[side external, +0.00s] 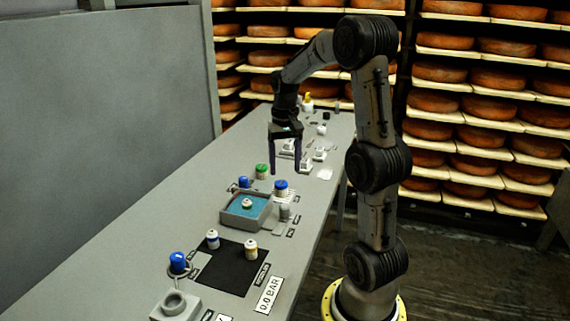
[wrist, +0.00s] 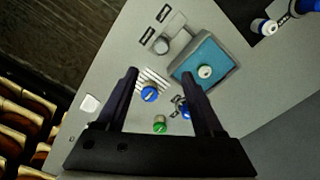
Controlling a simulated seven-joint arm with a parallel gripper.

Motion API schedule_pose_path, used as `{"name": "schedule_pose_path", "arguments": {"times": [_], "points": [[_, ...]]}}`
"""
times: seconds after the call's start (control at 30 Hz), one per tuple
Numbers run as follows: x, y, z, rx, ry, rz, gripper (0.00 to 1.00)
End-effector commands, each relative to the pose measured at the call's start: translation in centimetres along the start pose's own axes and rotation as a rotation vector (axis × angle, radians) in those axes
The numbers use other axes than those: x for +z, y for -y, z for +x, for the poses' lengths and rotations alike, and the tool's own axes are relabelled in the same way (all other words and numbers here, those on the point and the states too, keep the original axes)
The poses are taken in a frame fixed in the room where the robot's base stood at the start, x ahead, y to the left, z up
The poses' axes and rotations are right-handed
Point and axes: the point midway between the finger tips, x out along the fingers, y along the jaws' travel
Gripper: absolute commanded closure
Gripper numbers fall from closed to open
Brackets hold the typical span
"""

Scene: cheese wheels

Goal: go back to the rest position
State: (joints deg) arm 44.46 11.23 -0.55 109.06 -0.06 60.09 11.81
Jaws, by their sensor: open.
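My gripper (side external: 285,168) hangs over the table in the side view, fingers pointing down, open and with nothing between them. In the wrist view its two fingers (wrist: 165,80) are spread wide apart.
A square tray (side external: 226,222) with a blue inside holds a white jar (side external: 247,204). Small fixtures stand at the far end. Shelves of cheese wheels (side external: 435,103) stand behind.

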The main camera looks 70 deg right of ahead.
Motion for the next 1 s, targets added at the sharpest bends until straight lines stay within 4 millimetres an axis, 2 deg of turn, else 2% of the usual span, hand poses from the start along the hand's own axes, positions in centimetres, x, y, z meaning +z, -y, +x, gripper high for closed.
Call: {"name": "schedule_pose_path", "arguments": {"times": [0.33,0.4,0.47,0.57,0.7,0.83,1.0], "points": [[0.0,0.2,0.0,0.0,-0.001,-0.005,0.31],[0.2,1.0,-0.4,-0.003,-0.012,-0.029,0.31],[0.7,2.5,-1.7,-0.012,-0.046,-0.07,0.31],[3.2,5.3,-4.3,-0.034,-0.112,-0.167,0.31],[8.9,8.4,-7.4,-0.079,-0.205,-0.334,0.31],[14.4,9.5,-9.0,-0.128,-0.281,-0.494,0.31],[20.9,9.1,-9.3,-0.197,-0.37,-0.698,0.31]]}}
